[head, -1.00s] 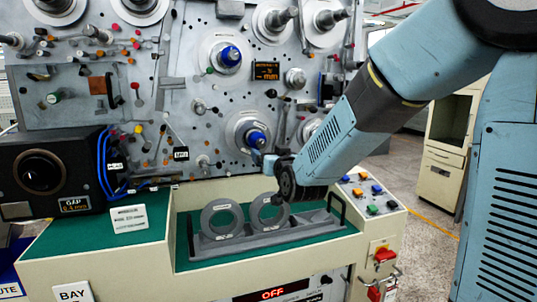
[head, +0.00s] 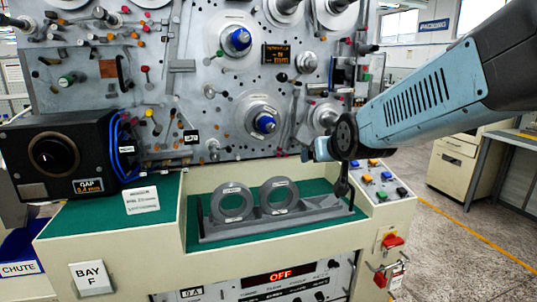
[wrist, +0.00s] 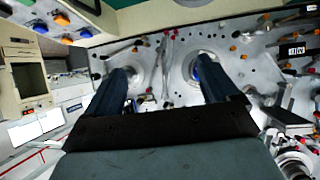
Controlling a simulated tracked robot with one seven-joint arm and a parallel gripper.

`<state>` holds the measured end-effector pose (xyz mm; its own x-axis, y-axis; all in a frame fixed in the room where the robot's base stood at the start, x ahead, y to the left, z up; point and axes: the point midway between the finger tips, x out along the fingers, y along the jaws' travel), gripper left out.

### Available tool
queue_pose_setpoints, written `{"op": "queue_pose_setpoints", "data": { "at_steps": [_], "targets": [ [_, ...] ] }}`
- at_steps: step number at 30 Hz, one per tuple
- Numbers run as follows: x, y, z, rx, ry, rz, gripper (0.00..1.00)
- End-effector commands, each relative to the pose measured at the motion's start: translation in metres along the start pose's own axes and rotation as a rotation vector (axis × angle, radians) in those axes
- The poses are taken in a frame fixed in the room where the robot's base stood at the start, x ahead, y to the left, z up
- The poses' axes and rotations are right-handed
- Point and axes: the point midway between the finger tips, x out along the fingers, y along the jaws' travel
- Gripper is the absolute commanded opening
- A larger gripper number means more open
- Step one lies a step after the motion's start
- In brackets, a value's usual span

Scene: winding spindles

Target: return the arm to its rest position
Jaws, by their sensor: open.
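My arm reaches in from the right in the head view. Its blue-grey forearm and dark wrist joint stand in front of the right side of the machine panel (head: 205,110).
A grey rack (head: 210,236) holds two grey rings (head: 232,202) on the green bench top. A button box (head: 382,182) stands right of it. A black gap gauge (head: 60,160) is at the left. A cabinet (head: 455,165) and open floor lie to the right.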

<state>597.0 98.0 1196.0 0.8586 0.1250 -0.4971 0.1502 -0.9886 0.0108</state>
Motion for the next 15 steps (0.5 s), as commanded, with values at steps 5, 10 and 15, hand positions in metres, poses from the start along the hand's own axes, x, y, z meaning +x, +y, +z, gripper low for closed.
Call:
{"op": "queue_pose_setpoints", "data": {
  "at_steps": [5,10,15],
  "targets": [
    [-0.054,0.028,0.034,0.021,-0.171,0.048,0.88],
    [-0.108,0.049,0.073,0.057,-0.34,0.081,0.88],
    [-0.153,0.06,0.107,0.095,-0.476,0.095,0.88]
  ]
}}
